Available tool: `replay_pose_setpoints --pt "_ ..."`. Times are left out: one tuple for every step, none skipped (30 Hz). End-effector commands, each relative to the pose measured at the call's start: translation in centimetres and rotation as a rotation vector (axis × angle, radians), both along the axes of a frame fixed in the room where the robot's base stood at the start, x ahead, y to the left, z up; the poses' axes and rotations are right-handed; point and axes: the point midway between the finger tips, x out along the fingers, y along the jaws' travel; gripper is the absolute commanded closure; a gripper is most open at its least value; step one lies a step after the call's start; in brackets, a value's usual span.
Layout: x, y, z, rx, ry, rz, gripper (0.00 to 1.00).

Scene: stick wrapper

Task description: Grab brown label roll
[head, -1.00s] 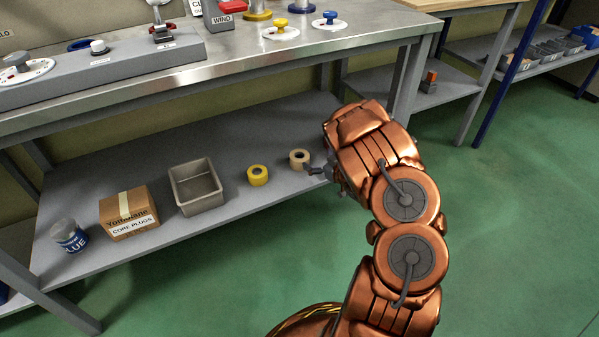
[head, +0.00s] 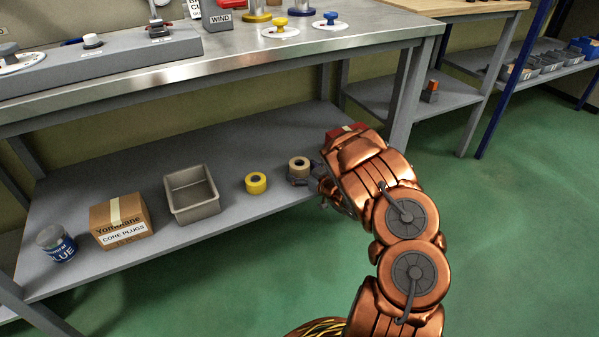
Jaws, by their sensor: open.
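The brown label roll (head: 299,167) is a tan ring standing on the grey lower shelf, to the right of a yellow roll (head: 256,183). My gripper (head: 302,178) is at its right side, with grey fingers close to the roll. The jaws are open. I cannot tell whether a finger touches the roll. My copper arm hides much of the gripper and the shelf's right end.
The lower shelf (head: 120,183) also holds a grey metal bin (head: 192,193), a cardboard box (head: 120,220) and a glue jar (head: 56,243) to the left. The steel tabletop (head: 330,57) hangs above, and a table leg (head: 408,95) stands behind my arm.

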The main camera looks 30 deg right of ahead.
Motion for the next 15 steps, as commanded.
replay_pose_setpoints --pt "0.60 0.14 -0.13 0.000 -0.004 0.002 0.00" --pt "0.80 0.15 -0.10 0.001 -0.005 0.002 0.00" --pt "0.97 0.16 -0.07 0.001 -0.005 0.001 0.00" --pt "1.03 0.16 -0.05 0.001 -0.004 0.001 0.00" --pt "1.05 0.14 -0.03 0.001 -0.003 0.000 0.00" --pt "1.02 0.12 -0.02 0.001 -0.003 0.000 0.00" --pt "1.01 0.12 -0.01 0.001 -0.002 0.000 0.00" --pt "0.99 0.12 -0.02 0.001 -0.002 0.000 0.00" --pt "0.98 0.11 -0.02 0.001 -0.002 0.000 0.00" --pt "0.98 0.11 -0.03 0.001 -0.002 0.000 0.02" --pt "0.98 0.11 -0.03 0.001 -0.002 0.000 0.05" --pt "0.97 0.11 -0.03 0.001 -0.002 0.000 0.09" --pt "0.97 0.11 -0.03 0.001 -0.002 0.000 0.12" --pt "0.97 0.11 -0.04 0.001 -0.001 0.000 0.16" --pt "0.96 0.11 -0.04 0.001 -0.001 0.000 0.20"
